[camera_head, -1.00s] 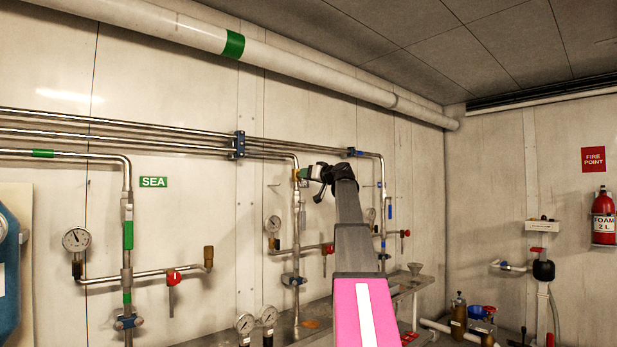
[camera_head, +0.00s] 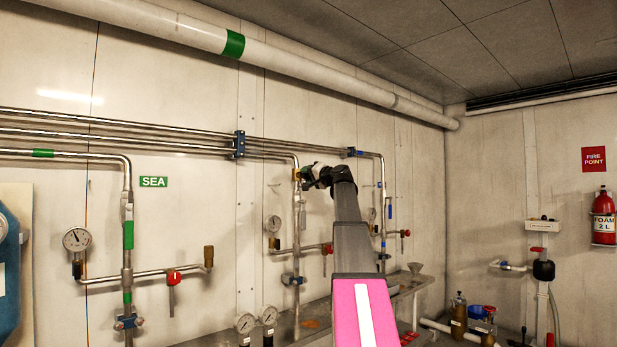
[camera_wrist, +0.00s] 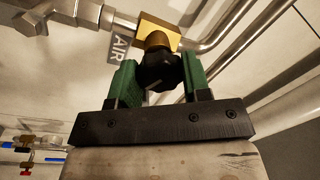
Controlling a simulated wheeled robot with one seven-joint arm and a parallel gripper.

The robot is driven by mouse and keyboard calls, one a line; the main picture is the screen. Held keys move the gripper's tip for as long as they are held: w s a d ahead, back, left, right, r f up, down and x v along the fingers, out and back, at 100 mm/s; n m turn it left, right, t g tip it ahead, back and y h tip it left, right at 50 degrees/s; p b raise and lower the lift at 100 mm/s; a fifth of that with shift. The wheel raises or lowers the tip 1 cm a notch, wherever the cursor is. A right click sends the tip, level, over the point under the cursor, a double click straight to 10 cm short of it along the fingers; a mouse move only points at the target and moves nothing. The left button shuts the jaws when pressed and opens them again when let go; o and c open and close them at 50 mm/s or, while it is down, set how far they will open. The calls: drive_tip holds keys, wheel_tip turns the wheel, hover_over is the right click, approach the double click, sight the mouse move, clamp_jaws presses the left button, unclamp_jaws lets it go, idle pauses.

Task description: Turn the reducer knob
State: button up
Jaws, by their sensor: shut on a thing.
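The reducer knob (camera_wrist: 159,72) is black and lobed, on a brass body (camera_wrist: 158,30) joined to steel pipe, in the wrist view. My gripper (camera_wrist: 160,78) has green fingers, one on each side of the knob, and is shut on it. In the head view my gripper (camera_head: 306,176) is at the brass fitting (camera_head: 297,174) near the top of the middle vertical pipe. The knob itself is hidden there by my gripper and arm.
An AIR label (camera_wrist: 121,47) sits beside the brass body. A gauge (camera_head: 273,224) and a red-handled valve (camera_head: 327,249) are below on the same pipework. Steel pipes (camera_head: 180,140) run along the wall. A bench (camera_head: 345,310) stands below.

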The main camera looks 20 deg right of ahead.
drive_tip(key=shift+m, duration=0.3)
drive_tip(key=o, duration=0.9)
drive_tip(key=shift+s, duration=0.1)
drive_tip(key=v, duration=1)
drive_tip(key=shift+s+d, duration=0.1)
drive_tip(key=shift+s, duration=0.2)
